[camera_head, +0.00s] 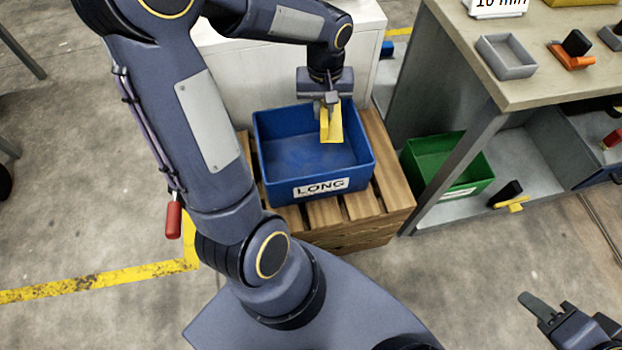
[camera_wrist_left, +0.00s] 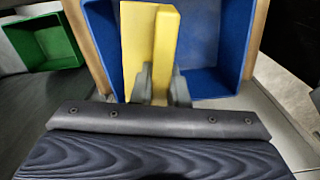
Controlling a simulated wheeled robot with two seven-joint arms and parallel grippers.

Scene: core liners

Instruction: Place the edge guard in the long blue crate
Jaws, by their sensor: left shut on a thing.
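The yellow edge guard (camera_head: 331,124) is an angled strip, held by my left gripper (camera_head: 328,98) over the long blue crate (camera_head: 318,173). The crate carries a "LONG" label and stands on a wooden pallet. In the left wrist view the edge guard (camera_wrist_left: 150,40) sits between the fingers of my left gripper (camera_wrist_left: 157,85), with the blue crate (camera_wrist_left: 215,84) behind it. I cannot tell whether the guard touches the crate floor. My right gripper (camera_head: 540,306) is at the lower right, apart from everything, its fingers only partly visible.
The wooden pallet (camera_head: 362,206) supports the blue crate. A green crate (camera_head: 420,165) sits on the lower shelf of the workbench (camera_head: 480,60) to the right. A grey tray (camera_head: 506,56) and small parts lie on the bench. A white cabinet (camera_head: 230,75) stands behind the crate.

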